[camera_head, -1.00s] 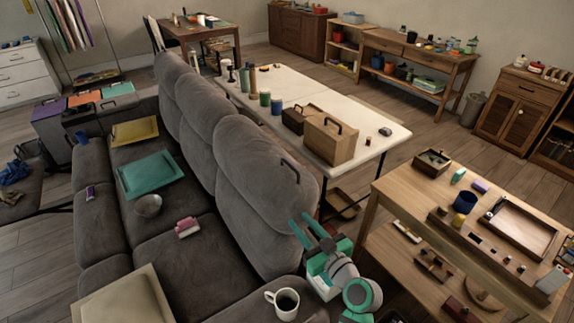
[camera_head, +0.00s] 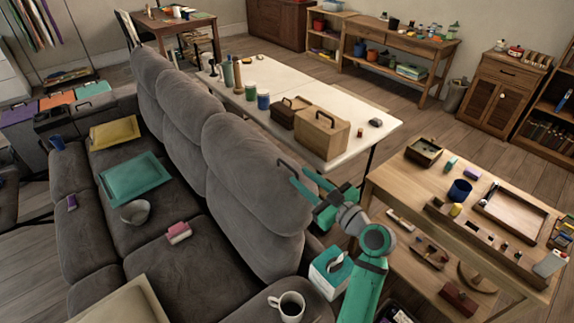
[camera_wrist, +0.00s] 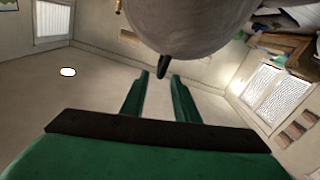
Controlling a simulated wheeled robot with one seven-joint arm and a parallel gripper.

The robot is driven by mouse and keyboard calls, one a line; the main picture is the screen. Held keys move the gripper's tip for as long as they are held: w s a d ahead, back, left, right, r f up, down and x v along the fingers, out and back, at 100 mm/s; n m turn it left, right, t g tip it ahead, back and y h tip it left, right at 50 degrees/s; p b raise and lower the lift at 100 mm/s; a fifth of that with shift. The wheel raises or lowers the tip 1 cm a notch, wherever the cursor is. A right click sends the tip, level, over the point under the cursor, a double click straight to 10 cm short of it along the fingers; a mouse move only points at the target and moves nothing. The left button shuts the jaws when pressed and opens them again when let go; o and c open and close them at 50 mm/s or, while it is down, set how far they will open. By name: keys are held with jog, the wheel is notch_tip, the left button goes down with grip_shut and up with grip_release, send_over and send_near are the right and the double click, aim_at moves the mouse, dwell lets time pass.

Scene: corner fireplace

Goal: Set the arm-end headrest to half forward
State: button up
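The arm-end headrest (camera_head: 252,180) is the nearest grey section of the sofa back and stands upright. A dark bar handle (camera_head: 286,166) sticks out from its right side. My gripper (camera_head: 299,177) is at that handle, green fingers spread and pointing at it. In the wrist view my gripper (camera_wrist: 160,75) is open, with a clear gap between the fingers. The dark handle (camera_wrist: 163,67) shows end-on at the fingertips, below the rounded grey headrest (camera_wrist: 190,24). I cannot tell whether the fingers touch the handle; they are not shut on it.
A white mug (camera_head: 290,307) and a teal tissue box (camera_head: 330,272) stand near the sofa's arm, below my arm. A wooden table (camera_head: 400,185) with small items is on the right. A white table (camera_head: 345,150) with boxes stands behind the sofa.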

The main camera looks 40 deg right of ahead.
aim_at(281, 160)
jog(key=w, duration=0.7)
jog(key=shift+w+d, duration=0.35)
jog(key=shift+d, duration=0.05)
grip_shut()
